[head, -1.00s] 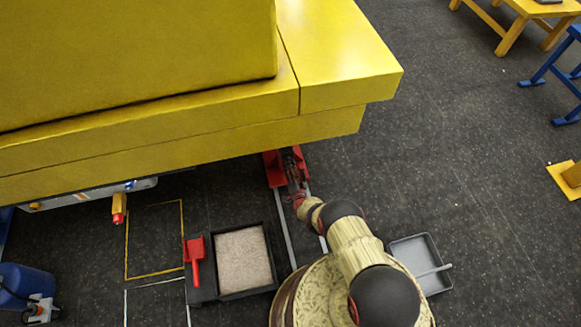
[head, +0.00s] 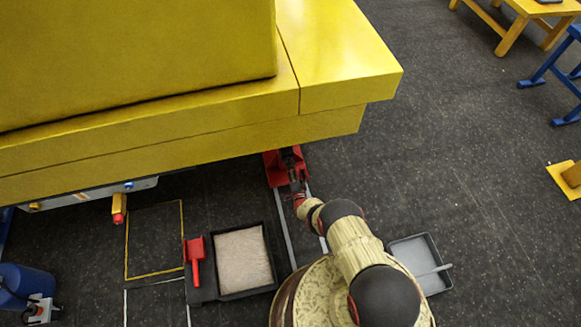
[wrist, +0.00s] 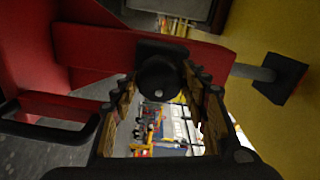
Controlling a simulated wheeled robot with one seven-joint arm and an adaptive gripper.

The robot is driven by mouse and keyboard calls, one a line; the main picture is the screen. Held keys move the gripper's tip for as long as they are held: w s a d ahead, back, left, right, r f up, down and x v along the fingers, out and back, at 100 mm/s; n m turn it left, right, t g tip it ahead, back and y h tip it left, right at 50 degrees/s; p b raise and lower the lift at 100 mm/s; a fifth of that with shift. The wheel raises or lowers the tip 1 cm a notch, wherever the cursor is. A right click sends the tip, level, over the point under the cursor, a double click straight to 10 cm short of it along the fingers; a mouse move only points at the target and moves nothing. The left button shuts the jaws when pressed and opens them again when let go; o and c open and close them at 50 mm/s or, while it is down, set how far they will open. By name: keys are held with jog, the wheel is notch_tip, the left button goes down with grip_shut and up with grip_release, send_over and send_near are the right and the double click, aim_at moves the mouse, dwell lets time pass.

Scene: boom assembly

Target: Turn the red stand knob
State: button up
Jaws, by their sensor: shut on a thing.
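The red stand (head: 274,170) is on the floor under the yellow boom's edge in the head view. In the wrist view its red body (wrist: 110,48) fills the upper left and reaches across toward the right. A round black knob (wrist: 158,76) stands on it, between the fingertips of my gripper (wrist: 165,88). My gripper is shut on this knob, with a finger on each side. In the head view my gripper (head: 296,186) is small and dark at the stand, and the knob cannot be made out there.
The large yellow boom (head: 210,140) overhangs the stand. A black tray of pale material (head: 243,262) and a red scoop (head: 195,260) lie left of my arm. A grey tray (head: 420,262) lies to its right. The floor on the right is mostly clear.

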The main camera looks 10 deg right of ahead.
jog(key=shift+a, duration=0.1)
jog(key=o, duration=1)
jog(key=shift+o, duration=0.8)
jog(key=s, duration=1.2)
